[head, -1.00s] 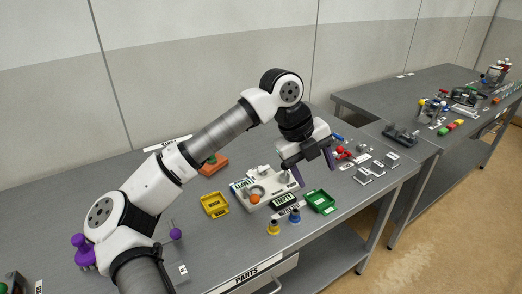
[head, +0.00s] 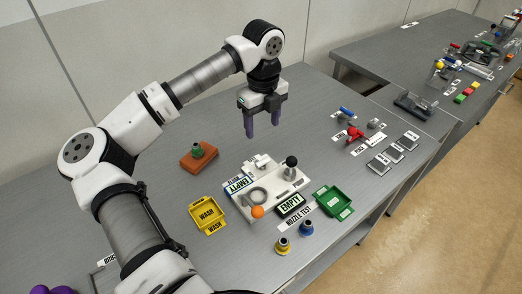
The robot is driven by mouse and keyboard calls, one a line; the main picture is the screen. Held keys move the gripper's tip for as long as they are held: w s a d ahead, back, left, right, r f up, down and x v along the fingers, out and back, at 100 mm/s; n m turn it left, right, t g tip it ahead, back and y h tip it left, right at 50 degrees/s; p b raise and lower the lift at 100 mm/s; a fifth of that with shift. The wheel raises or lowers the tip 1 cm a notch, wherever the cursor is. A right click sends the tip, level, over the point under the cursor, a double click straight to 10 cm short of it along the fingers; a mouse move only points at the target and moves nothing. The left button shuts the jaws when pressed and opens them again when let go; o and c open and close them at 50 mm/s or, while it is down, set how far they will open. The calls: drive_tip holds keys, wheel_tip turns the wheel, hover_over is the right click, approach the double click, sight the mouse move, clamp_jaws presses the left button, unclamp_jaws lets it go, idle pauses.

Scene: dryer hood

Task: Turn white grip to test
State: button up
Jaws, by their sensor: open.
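A pale test fixture (head: 272,205) sits on the grey table, with a ring, an orange ball (head: 257,212) and an upright black knob (head: 291,162) on it. A small white block-like part (head: 260,161) at its back edge may be the white grip; it is too small to be sure. My gripper (head: 262,124) is open and empty, with its purple fingers pointing down. It is above and behind the fixture in the picture and appears apart from it. A label beside the fixture reads "NOZZLE TEST" (head: 298,217).
A green tray (head: 334,201) is right. Blue (head: 306,228) and yellow (head: 282,245) nozzles stand in front. Grey blocks (head: 379,164) and red parts lie further right.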

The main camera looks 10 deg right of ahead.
sight(263, 160)
wheel_tip(263, 160, down, 13)
drive_tip(key=p, duration=0.3)
drive_tip(key=shift+r, duration=0.2)
drive_tip(key=shift+c, duration=0.4)
drive_tip(key=c, duration=0.9)
